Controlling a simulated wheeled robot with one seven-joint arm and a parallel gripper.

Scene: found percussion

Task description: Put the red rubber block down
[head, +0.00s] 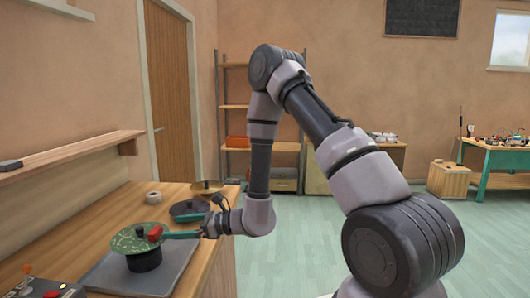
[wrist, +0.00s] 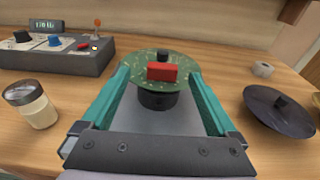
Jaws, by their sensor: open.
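The red rubber block (wrist: 161,72) lies on a green speckled disc (wrist: 143,61), which sits on top of a dark round pot-like base (wrist: 157,101). In the head view the red block (head: 155,233) shows on the disc (head: 130,240), near its right side. My gripper (wrist: 160,75) has teal fingers spread wide apart on either side of the block, with a gap to it on both sides in the wrist view. My gripper also shows in the head view (head: 172,235), level with the disc.
A grey mat (head: 110,276) lies under the base. A dark lid (wrist: 278,108), a tape roll (wrist: 263,69) and a brass cymbal (head: 206,187) are to the right. A control box (wrist: 60,50) and a jar (wrist: 31,106) are to the left. Bare wood shows between them.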

